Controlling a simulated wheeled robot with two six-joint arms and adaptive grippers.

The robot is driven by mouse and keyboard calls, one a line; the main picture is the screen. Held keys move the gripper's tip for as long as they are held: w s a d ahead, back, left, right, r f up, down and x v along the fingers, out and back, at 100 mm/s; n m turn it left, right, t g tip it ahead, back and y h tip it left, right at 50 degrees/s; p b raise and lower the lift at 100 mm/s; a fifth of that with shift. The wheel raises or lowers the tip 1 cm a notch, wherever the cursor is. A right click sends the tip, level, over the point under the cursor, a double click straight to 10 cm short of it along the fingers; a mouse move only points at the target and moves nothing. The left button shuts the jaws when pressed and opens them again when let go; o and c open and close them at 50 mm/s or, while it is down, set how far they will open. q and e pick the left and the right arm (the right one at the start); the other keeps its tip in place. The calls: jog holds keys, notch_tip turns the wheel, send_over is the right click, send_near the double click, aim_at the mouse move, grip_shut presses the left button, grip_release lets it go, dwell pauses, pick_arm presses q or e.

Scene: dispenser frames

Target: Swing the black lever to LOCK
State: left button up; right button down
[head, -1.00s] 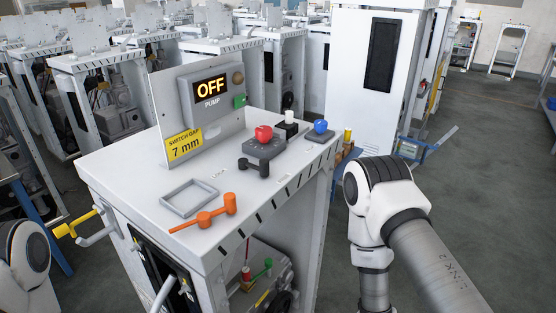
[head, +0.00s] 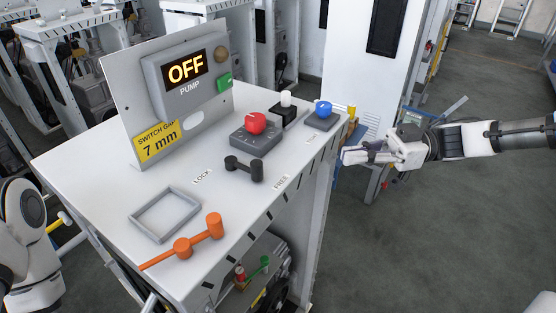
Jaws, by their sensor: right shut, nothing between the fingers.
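The black lever (head: 244,166) is on the white cabinet top (head: 90,165), in front of the red button. It is a short bar with a round knob at each end; the taller knob is at the right, nearer the FREE label (head: 281,183). The LOCK label (head: 202,177) lies to the lever's left. My right gripper (head: 347,156) is shut and empty, just off the cabinet's right edge, pointing left, well apart from the lever. My left arm shows at the left edge; its gripper is not in view.
A red button (head: 256,123), a white-topped switch (head: 286,105) and a blue button (head: 323,109) stand behind and right of the lever. An orange lever (head: 198,237) and a grey frame (head: 165,214) are at front left. The panel (head: 120,105) reads OFF.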

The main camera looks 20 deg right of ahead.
aim_at(280, 178)
jog(key=w+a, duration=0.1)
jog(key=a, duration=0.3)
jog(key=a+p, duration=0.1)
jog(key=a, duration=0.4)
jog(key=w+a+p, duration=0.1)
jog(key=a, duration=0.3)
jog(key=shift+w+a+f, duration=0.3)
jog(key=shift+a, duration=0.05)
pick_arm(q)
jog(key=shift+w+d+r, duration=0.1)
jog(key=shift+w+r, duration=0.25)
jog(key=shift+r, duration=0.45)
pick_arm(e)
jog(key=shift+d, duration=0.1)
